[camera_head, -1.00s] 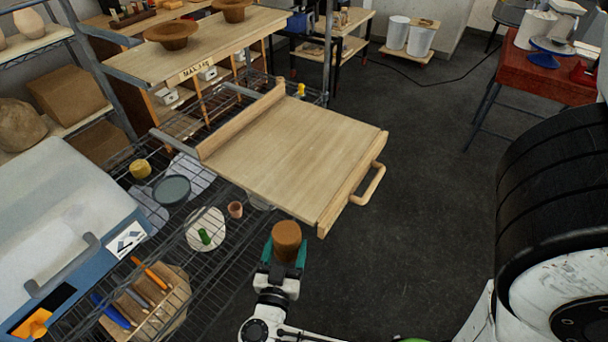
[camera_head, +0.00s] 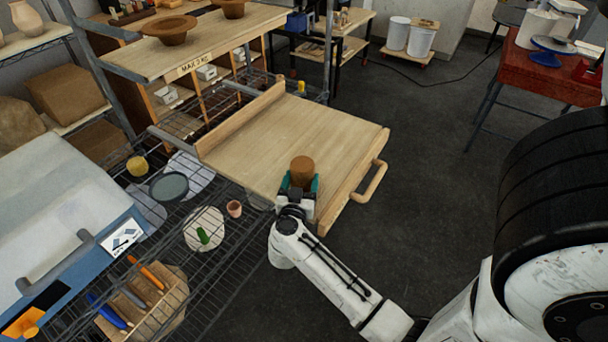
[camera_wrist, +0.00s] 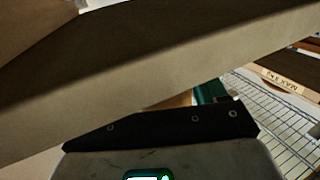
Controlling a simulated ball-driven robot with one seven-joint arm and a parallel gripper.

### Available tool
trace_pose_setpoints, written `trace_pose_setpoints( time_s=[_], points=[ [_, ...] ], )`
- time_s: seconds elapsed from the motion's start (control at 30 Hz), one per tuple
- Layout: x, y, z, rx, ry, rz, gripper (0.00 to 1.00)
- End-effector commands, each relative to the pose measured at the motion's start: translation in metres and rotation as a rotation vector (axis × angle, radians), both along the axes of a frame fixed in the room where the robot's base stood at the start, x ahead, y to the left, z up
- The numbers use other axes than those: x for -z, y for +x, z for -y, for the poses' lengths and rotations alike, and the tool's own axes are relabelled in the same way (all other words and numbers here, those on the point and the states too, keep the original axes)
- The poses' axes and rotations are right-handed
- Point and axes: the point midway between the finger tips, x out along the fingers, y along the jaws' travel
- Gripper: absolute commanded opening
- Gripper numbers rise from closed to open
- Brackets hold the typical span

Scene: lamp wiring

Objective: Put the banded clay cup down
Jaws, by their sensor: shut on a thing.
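The clay cup (camera_head: 302,166) is plain brown at this size; I cannot make out its bands. My gripper (camera_head: 299,184) has teal fingers, shut on the cup's sides, and holds it upright. In the head view both are over the near right part of the pull-out wooden board (camera_head: 270,140). I cannot tell whether the cup's base touches the board or is above it. In the wrist view a teal finger (camera_wrist: 210,91) shows partly, behind a large blurred tan surface that crosses the picture; I cannot tell what that surface is.
The board has a raised back strip and a front handle (camera_head: 368,182); its top is otherwise clear. A shelf labelled MAX 3 KG (camera_head: 193,65) stands behind.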

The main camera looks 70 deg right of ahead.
Motion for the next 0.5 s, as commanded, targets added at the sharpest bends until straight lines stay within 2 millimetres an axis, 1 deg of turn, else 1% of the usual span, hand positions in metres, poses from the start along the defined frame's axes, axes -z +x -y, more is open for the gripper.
trace_pose_setpoints(
  time_s=[0.07, 0.27, 0.33, 0.5],
  points=[
    [0.002, 0.001, 0.008, 0.002, -0.002, 0.003, 0.24],
    [0.003, 0.006, 0.046, 0.005, -0.004, 0.007, 0.24],
    [0.007, 0.006, 0.042, -0.001, -0.002, 0.003, 0.24],
    [0.006, 0.006, 0.042, -0.002, -0.003, 0.002, 0.24]
  ],
)
